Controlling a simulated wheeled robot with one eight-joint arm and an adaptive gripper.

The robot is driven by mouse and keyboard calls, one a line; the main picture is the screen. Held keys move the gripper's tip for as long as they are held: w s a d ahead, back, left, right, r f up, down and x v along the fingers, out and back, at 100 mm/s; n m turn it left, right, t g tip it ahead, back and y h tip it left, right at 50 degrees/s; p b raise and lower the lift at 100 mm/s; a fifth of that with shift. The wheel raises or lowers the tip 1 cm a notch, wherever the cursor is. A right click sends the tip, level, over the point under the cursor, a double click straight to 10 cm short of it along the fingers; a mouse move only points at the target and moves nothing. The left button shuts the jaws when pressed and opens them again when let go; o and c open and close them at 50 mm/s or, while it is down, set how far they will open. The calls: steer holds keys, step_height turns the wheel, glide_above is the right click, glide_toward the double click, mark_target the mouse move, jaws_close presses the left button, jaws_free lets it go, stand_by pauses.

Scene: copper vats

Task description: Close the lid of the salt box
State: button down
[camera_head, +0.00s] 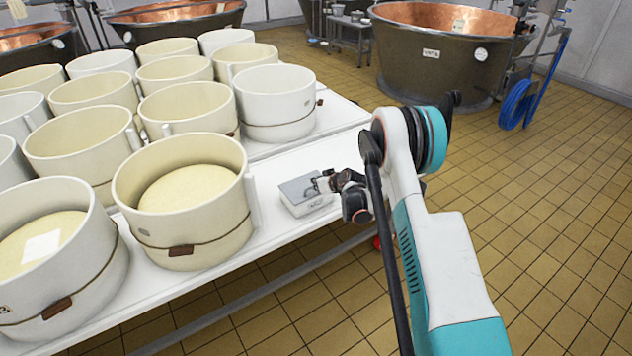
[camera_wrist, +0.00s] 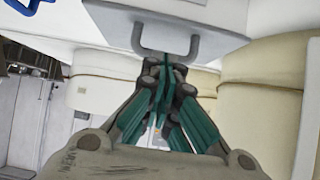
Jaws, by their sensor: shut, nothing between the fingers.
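The salt box (camera_head: 311,206) is a small white box with dark lettering on its front, on the white table near its right edge. Its grey lid (camera_head: 296,188) looks flat over the top of the box; whether it is fully seated I cannot tell. My gripper (camera_head: 321,184) is at the lid's right side, partly covering it. In the wrist view, my gripper (camera_wrist: 164,65) has its green-sided fingers together, empty, right at a grey U-shaped handle (camera_wrist: 167,50) on a pale surface. Whether the fingertips touch the handle is unclear.
Several cream round moulds (camera_head: 186,188) stand close together to the left of the box, one just beside it. The white table (camera_head: 272,237) is bare in front of the box. A large copper vat (camera_head: 432,62) stands on the tiled floor behind.

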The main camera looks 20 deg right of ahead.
steer(key=shift+s+d+f, duration=0.1)
steer(key=shift+s+f, duration=0.1)
steer(key=shift+f, duration=0.35)
steer(key=shift+s+d+f, duration=0.1)
steer(key=shift+s+f, duration=0.1)
steer(key=shift+f, duration=0.3)
